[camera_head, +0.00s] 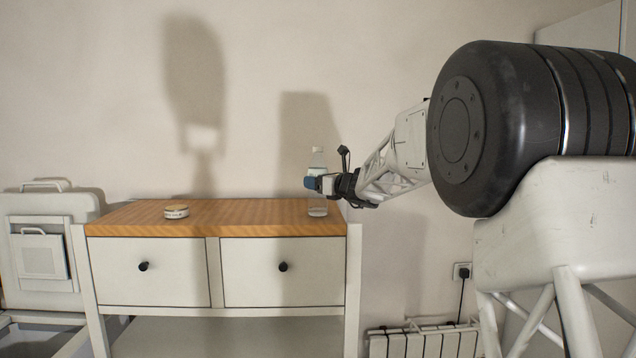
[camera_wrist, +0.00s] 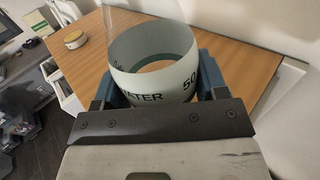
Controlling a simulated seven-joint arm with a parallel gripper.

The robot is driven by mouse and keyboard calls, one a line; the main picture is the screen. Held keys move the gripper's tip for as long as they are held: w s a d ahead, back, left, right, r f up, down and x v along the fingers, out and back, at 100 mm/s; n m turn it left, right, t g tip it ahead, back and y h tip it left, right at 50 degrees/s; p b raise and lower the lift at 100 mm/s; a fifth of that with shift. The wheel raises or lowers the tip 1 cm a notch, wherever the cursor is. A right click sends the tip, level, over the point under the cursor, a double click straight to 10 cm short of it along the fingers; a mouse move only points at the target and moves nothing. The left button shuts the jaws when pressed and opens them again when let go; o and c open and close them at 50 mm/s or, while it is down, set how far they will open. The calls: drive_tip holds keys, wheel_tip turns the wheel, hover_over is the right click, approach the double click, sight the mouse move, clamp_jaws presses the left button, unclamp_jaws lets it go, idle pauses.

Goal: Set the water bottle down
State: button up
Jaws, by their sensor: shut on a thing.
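The water bottle (camera_head: 318,161) is clear with a white cap and stands upright at the right end of the wooden tabletop (camera_head: 240,217). My gripper (camera_head: 318,184) is shut around its middle. In the wrist view the bottle (camera_wrist: 155,80) shows a pale label with dark lettering between the blue fingers of my gripper (camera_wrist: 157,85). The bottle's base is at the tabletop in the head view; I cannot tell whether it touches or hovers just above.
A small round tin (camera_head: 176,211) sits on the left half of the tabletop and also shows in the wrist view (camera_wrist: 74,39). The tabletop between tin and bottle is clear. Two drawers with black knobs are below. A radiator (camera_head: 420,340) stands right of the cabinet.

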drive_tip(key=shift+f, duration=0.1)
drive_tip(key=o, duration=1)
drive_tip(key=shift+v, duration=6.05)
drive_tip(key=shift+r, duration=0.2)
